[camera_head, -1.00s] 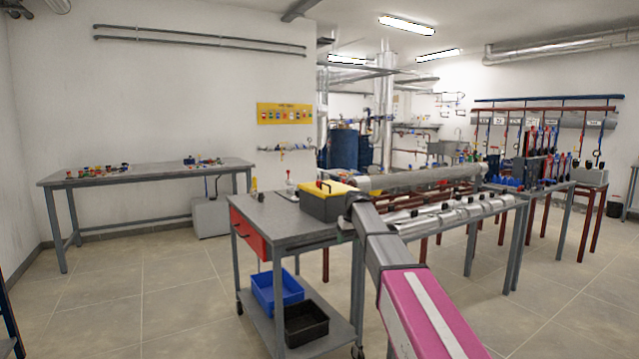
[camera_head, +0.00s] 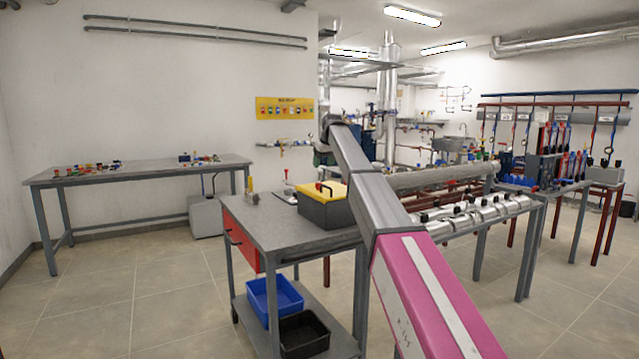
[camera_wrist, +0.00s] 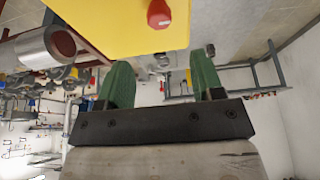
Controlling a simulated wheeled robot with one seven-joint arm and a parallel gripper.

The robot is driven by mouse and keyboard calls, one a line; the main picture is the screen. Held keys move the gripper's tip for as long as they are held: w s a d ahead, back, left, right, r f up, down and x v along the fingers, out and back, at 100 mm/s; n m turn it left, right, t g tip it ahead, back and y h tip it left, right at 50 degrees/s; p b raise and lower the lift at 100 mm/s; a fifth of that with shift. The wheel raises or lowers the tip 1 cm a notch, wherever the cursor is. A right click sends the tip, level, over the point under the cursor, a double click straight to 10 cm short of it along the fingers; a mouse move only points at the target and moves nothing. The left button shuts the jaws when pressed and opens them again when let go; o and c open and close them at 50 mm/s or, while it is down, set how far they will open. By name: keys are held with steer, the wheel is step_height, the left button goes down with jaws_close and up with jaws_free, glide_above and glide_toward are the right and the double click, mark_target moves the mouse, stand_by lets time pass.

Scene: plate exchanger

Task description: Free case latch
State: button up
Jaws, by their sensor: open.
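The case (camera_head: 322,212) has a dark grey body, a yellow lid and a black handle, and stands upright on the grey cart's top. In the wrist view its yellow lid (camera_wrist: 115,25) fills the upper middle, with a red latch-like piece (camera_wrist: 159,14) on it. My gripper (camera_wrist: 158,62) is open and empty, its two green fingers pointing toward the lid and apart from the red piece. In the head view my arm reaches up past the case's right side, its end above and behind it; the fingers are hard to make out there.
The cart (camera_head: 285,230) has a red drawer (camera_head: 241,235) and holds a blue bin (camera_head: 275,299) and a black bin (camera_head: 304,334) below. Silver pipes (camera_head: 475,214) on a frame stand to the right.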

mark_target(319, 183)
steer(key=x, duration=1)
steer(key=shift+f, duration=0.3)
steer(key=c, duration=0.9)
